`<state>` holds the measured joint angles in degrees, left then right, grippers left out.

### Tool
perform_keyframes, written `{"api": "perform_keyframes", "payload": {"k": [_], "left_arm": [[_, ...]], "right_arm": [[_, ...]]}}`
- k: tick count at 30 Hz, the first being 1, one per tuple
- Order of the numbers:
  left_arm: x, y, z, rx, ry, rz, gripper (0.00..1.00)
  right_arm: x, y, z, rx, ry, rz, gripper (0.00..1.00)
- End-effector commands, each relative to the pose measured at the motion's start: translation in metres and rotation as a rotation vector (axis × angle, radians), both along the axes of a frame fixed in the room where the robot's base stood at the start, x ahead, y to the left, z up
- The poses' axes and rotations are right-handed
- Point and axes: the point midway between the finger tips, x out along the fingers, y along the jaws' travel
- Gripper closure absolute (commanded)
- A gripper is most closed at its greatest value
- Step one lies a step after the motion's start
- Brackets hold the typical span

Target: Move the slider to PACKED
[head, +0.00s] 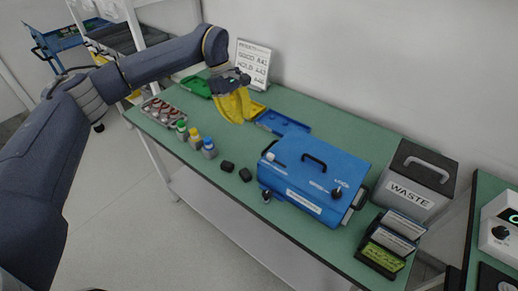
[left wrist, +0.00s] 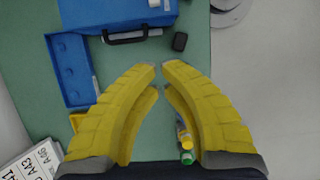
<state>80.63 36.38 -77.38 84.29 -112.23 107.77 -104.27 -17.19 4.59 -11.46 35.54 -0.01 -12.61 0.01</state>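No label reading PACKED is legible, and I cannot tell for sure which part is the slider. The blue case (head: 318,168) on the green table has a top handle, small white markings, a dark knob (head: 337,193) and a white front label (head: 304,201) too small to read. Part of the case shows at the top of the left wrist view (left wrist: 110,12). My left gripper (head: 234,110) is over the back left of the table, away from the case. In the left wrist view its yellow fingers (left wrist: 158,72) have a narrow gap at their tips, with nothing between them. My right gripper is not in view.
Small bottles (head: 194,138), dark blocks (head: 236,171) and a tray of round parts (head: 165,109) lie along the front. A blue bin (head: 283,123) and a sign (head: 253,62) are behind. A WASTE box (head: 413,182) and card rack (head: 387,245) stand right.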

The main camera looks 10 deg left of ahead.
Motion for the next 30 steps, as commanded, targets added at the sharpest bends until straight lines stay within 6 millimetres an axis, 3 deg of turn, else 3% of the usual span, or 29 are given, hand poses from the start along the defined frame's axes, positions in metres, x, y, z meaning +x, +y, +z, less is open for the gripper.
{"api": "perform_keyframes", "payload": {"k": [8,25,30], "left_arm": [[-0.002,-0.003,-0.01,0.0,0.002,0.0,1.0],[-0.019,-0.035,-0.097,-0.002,0.004,0.001,1.0],[-0.028,-0.054,-0.094,-0.003,0.001,-0.001,1.0]], "right_arm": [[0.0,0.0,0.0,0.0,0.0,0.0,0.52],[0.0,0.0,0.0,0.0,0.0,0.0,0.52],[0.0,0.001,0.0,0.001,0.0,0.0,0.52]]}}
